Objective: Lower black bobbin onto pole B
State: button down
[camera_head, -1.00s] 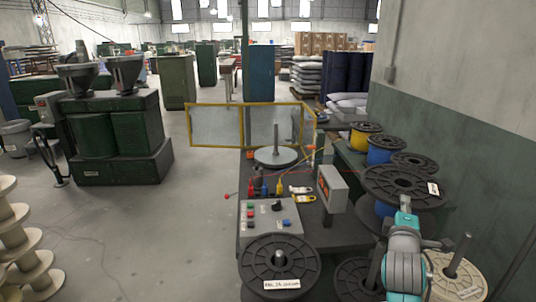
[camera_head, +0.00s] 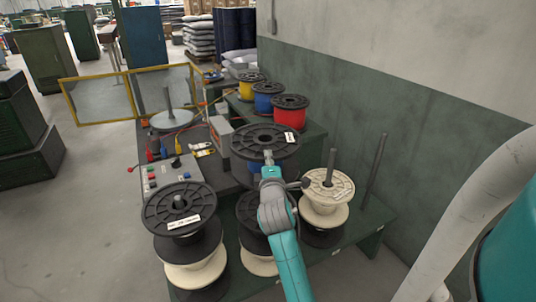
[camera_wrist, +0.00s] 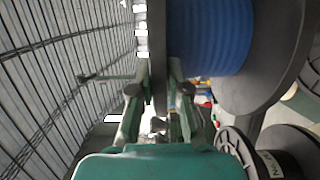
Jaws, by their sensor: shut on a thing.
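The black bobbin (camera_head: 265,142), with a white label and blue winding, is held in the air in the head view. My gripper (camera_head: 268,160) is shut on its near rim. In the wrist view, my gripper (camera_wrist: 158,90) has its fingers on either side of the near flange, and the blue winding (camera_wrist: 208,35) is beside it. A bare pole (camera_head: 377,165) stands at the right of the bench. Another pole (camera_head: 331,163) rises through a cream spool. I cannot read which pole is B. A black spool (camera_head: 248,212) below is partly hidden by my arm.
A labelled black spool (camera_head: 180,207) sits above a cream one at front left. Yellow (camera_head: 250,90), blue (camera_head: 267,103) and red (camera_head: 291,113) spools stand behind. A control box (camera_head: 165,180) is at left, and a wall (camera_head: 400,120) bounds the right.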

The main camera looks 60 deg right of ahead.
notch_tip(320, 180, down, 18)
dwell(2.0)
jog(key=shift+f, duration=0.15)
jog(key=shift+f, duration=0.35)
dwell(0.6)
jog(key=c, duration=1.1)
grip_release()
jog(key=shift+o, duration=0.2)
jog(key=v, duration=1.2)
jog(key=shift+f, duration=0.15)
